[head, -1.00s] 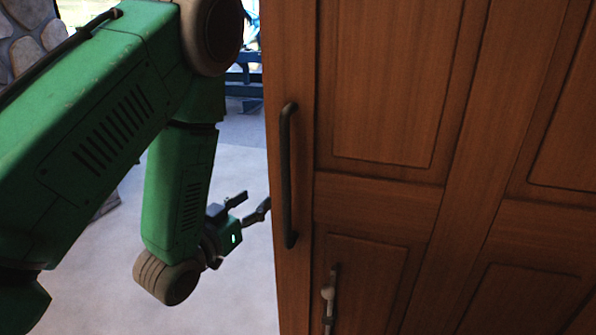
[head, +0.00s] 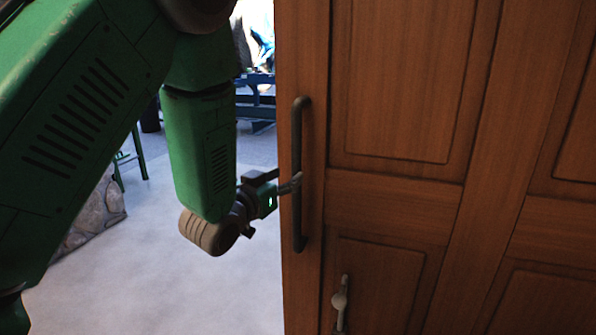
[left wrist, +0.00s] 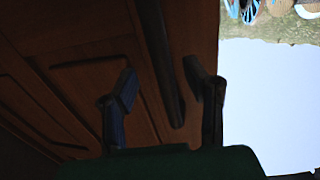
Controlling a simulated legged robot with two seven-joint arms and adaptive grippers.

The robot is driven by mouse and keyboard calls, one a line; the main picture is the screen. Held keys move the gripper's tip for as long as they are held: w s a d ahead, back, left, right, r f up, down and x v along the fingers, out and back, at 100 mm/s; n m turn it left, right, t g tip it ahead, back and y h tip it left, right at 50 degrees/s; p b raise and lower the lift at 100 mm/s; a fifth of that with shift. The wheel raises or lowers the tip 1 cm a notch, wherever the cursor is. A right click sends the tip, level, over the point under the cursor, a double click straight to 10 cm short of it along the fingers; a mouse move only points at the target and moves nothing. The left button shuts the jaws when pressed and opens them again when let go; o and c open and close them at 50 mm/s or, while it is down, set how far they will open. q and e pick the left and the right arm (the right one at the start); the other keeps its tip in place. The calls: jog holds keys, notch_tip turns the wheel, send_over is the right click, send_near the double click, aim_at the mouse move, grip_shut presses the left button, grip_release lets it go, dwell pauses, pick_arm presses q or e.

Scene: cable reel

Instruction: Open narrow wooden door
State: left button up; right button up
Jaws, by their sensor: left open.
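The brown wooden door (head: 400,205) with recessed panels fills the right of the head view and looks shut. A dark vertical bar handle (head: 298,225) is fixed near its left edge. My left gripper (head: 290,182) is at the handle's middle height, with a fingertip overlapping the bar in the picture. In the left wrist view, my left gripper (left wrist: 160,78) is open, and the handle (left wrist: 162,65) runs between its two spread fingers. Neither finger is clearly touching the bar.
Left of the door is open pale floor (head: 150,270), with a low stone wall (head: 95,220) at the left. A dark blue metal frame (head: 258,100) stands behind.

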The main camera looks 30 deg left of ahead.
aim_at(294, 171)
pick_arm(q)
jog(key=shift+w+a+p, duration=0.15)
jog(key=shift+w+p, duration=0.15)
jog(key=shift+w, duration=2.35)
grip_shut()
